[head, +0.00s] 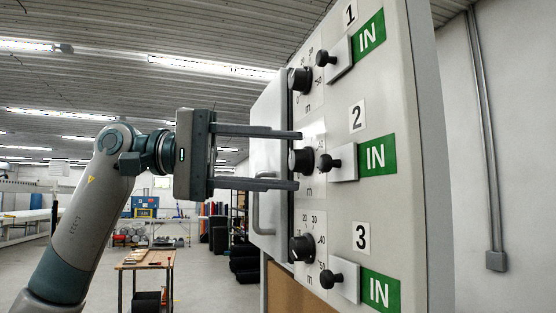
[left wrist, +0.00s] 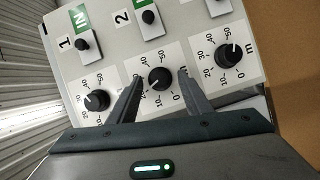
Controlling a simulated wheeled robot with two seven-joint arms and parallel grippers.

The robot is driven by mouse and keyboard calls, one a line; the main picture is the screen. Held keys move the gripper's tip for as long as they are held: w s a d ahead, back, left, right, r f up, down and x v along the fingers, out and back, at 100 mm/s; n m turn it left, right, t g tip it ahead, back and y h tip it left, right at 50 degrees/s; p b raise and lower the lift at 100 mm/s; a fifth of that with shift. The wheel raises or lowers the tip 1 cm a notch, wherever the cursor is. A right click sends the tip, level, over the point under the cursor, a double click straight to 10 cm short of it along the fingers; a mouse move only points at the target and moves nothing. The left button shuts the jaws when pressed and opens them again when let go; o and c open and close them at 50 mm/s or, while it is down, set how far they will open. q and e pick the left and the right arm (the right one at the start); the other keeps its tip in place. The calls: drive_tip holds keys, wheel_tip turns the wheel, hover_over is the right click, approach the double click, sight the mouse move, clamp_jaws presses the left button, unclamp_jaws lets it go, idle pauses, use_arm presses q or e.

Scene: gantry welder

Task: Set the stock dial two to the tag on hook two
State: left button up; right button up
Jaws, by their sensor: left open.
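Stock dial two (head: 300,161) is a black round knob on a white scale plate, beside the number 2. It also shows between my fingers in the left wrist view (left wrist: 159,79); its exact setting is too small to read. My left gripper (head: 297,160) is open, with one finger above and one below dial two in the head view. In the left wrist view the fingers (left wrist: 159,82) flank the knob with gaps. Hook two (head: 326,162) is a black knob to the right of the dial, with a white plate (head: 345,162) behind it; I cannot read any tag value. My right gripper is out of view.
Dial one (head: 300,80) is above and dial three (head: 302,249) below, each with a hook and green IN label. A handle (head: 263,205) juts from the cabinet's left side. A wooden table (head: 147,258) stands farther back on open floor.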

use_arm(q)
drive_tip(key=shift+a, duration=0.55)
drive_tip(key=w+a+r+b, duration=0.1)
drive_tip(key=a+b, duration=0.3)
drive_tip(key=a, duration=1.2)
drive_tip(key=shift+w+r, duration=0.15)
